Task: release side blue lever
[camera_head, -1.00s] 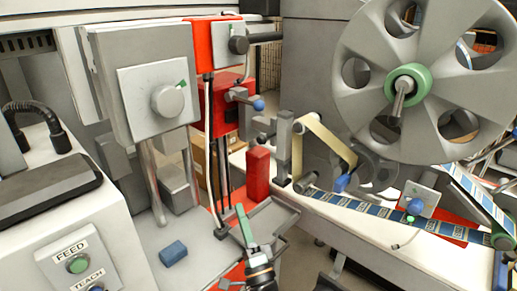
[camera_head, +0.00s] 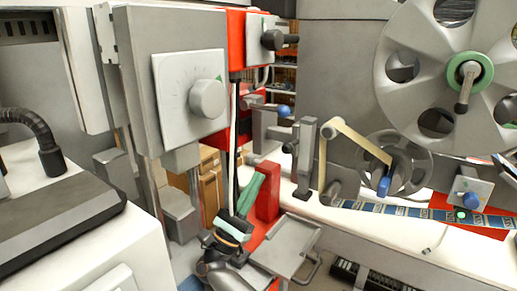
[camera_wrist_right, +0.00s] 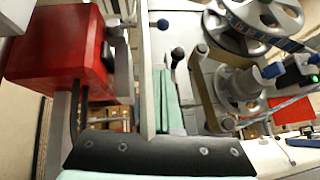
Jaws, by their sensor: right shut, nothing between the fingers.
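A blue-tipped lever (camera_head: 283,110) sticks out to the right from the side of the red machine housing (camera_head: 243,125) in the head view. A second blue lever (camera_head: 384,186) is on the small tape reel further right. My right gripper (camera_head: 255,186), with green fingers, points upward below and left of the first lever, apart from both. It is shut and empty. My left gripper is out of view.
A red block (camera_head: 267,190) stands right behind my right gripper. A metal tray (camera_head: 288,246) is to its right. A grey box with a dial (camera_head: 190,90) hangs at the left. A big reel (camera_head: 415,35) and tape path fill the right.

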